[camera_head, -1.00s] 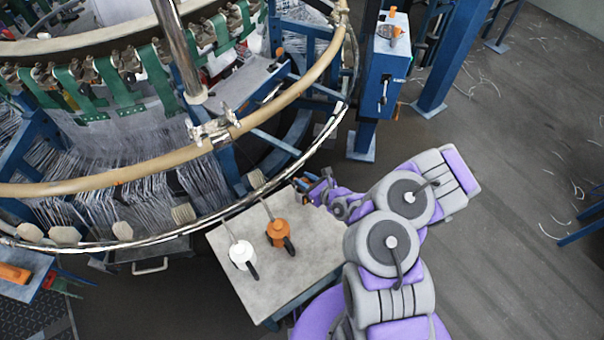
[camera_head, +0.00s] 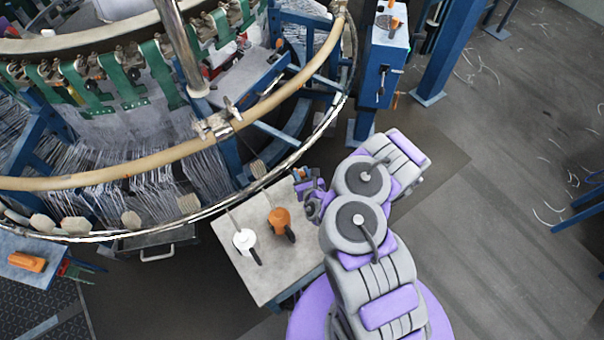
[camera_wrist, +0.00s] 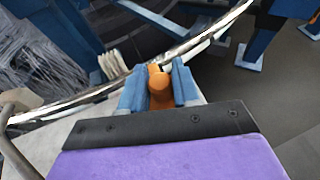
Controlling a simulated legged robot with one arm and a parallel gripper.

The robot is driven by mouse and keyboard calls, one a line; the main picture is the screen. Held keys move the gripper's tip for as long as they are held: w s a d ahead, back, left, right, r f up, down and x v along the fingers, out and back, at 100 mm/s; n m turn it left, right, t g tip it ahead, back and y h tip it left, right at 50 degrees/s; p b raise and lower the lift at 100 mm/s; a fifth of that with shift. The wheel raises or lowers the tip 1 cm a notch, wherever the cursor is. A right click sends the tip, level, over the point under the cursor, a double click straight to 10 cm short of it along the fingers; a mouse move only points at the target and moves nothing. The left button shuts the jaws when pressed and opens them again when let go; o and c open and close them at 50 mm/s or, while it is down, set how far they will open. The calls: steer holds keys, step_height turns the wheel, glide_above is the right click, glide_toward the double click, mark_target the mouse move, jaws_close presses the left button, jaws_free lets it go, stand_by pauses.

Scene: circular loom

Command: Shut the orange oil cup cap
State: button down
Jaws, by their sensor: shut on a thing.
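My gripper (camera_head: 301,175) is above the right edge of the small grey table, close to the loom's lower ring. In the wrist view its blue jaws (camera_wrist: 158,90) are shut on an orange rounded piece (camera_wrist: 159,86). A bit of this orange piece also shows at the jaws in the head view (camera_head: 299,173). It may be the oil cup cap, but its full shape is hidden between the jaws. I cannot tell whether it is fixed to anything.
The loom's metal ring (camera_head: 325,127) passes close by. A blue control box (camera_head: 383,62) stands behind. Open floor (camera_head: 500,210) lies to the right.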

steer(key=shift+s+f, duration=0.15)
steer(key=shift+f, duration=0.05)
steer(key=c, duration=0.9)
jaws_free()
steer(key=shift+s+d+r+p, duration=0.15)
steer(key=shift+s+r+p, duration=0.15)
steer(key=shift+p, duration=0.4)
steer(key=p+v, duration=0.9)
steer(key=v, duration=0.2)
steer(key=shift+p, duration=0.3)
